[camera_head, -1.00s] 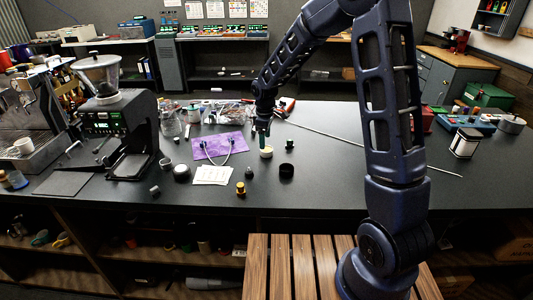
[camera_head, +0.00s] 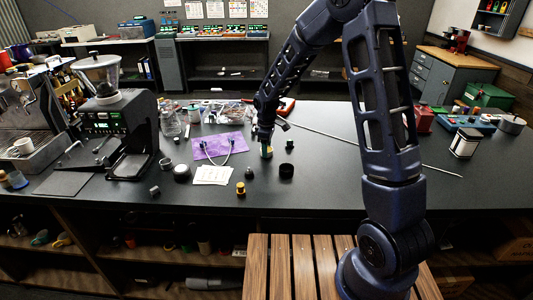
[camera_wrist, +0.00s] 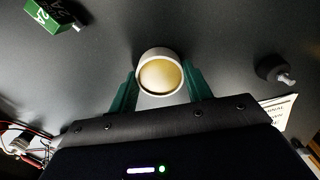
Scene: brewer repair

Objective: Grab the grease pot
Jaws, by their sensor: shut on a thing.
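The grease pot (camera_wrist: 160,74) is a small round pale pot with a yellowish top. In the wrist view it sits between the two green fingers of my gripper (camera_wrist: 161,82), which are shut on its sides. In the head view my gripper (camera_head: 266,142) comes down on the pot (camera_head: 267,153) at the middle of the dark bench. The pot is partly hidden there by the gripper. I cannot tell whether it is on the bench top or just above it.
A black round cap (camera_head: 286,171) stands just right of the pot. A purple mat (camera_head: 217,146) with a cable and white papers (camera_head: 213,175) lie to the left. A long thin rod (camera_head: 372,147) crosses the bench to the right. The bench front is mostly clear.

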